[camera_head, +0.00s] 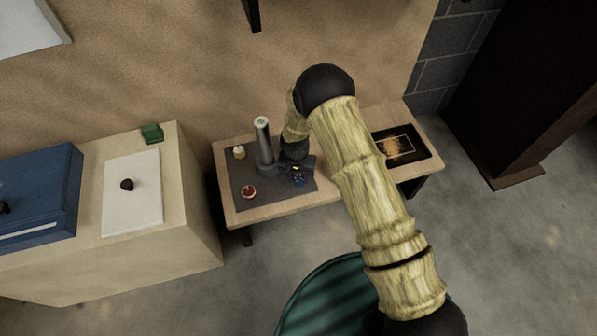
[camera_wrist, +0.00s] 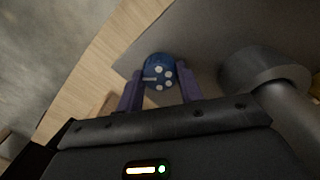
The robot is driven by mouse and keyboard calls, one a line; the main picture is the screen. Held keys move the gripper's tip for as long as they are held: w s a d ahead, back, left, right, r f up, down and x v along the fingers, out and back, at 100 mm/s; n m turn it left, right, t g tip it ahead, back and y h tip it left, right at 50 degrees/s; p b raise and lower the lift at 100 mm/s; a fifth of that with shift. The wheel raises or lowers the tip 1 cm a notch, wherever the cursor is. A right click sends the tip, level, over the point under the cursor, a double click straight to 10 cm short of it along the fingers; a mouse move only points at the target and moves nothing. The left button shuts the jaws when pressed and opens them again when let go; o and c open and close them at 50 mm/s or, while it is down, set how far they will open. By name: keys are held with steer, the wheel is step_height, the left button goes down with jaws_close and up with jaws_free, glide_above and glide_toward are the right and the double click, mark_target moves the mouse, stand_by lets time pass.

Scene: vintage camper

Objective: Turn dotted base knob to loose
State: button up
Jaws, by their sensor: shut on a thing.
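The dotted base knob is a round blue knob with several white dots and a pale bar mark on its top; it shows in the wrist view (camera_wrist: 158,66) and small in the head view (camera_head: 299,182). It sits near the edge of a dark grey mat (camera_head: 273,199). My gripper (camera_wrist: 161,76) has its two purple fingers on either side of the knob, shut on it. In the head view my gripper (camera_head: 297,170) is small and partly hidden by my arm.
A tall grey post (camera_head: 264,145) stands close beside my gripper; its round grey part (camera_wrist: 262,68) shows at right in the wrist view. A red-topped knob (camera_head: 249,192) and a yellow-white piece (camera_head: 239,152) are on the mat. A black framed panel (camera_head: 412,158) lies at the table's right.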

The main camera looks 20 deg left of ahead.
steer(key=n+p, duration=0.2)
steer(key=n, duration=0.1)
steer(key=shift+r+n, duration=0.15)
steer(key=shift+n, duration=0.25)
steer(key=n+p, duration=0.1)
steer(key=n, duration=0.2)
steer(key=n+p, duration=0.1)
steer(key=n, duration=0.3)
steer(key=shift+t+p, duration=0.3)
steer(key=shift+p, duration=0.05)
steer(key=n+p, duration=0.1)
steer(key=n, duration=0.2)
steer(key=shift+n, duration=0.4)
steer(key=n+p, duration=0.1)
steer(key=n, duration=0.4)
steer(key=shift+d+y, duration=0.1)
steer(key=shift+y, duration=0.3)
steer(key=n, duration=0.6)
steer(key=shift+p, duration=0.35)
steer(key=shift+n, duration=0.3)
steer(key=o, duration=1)
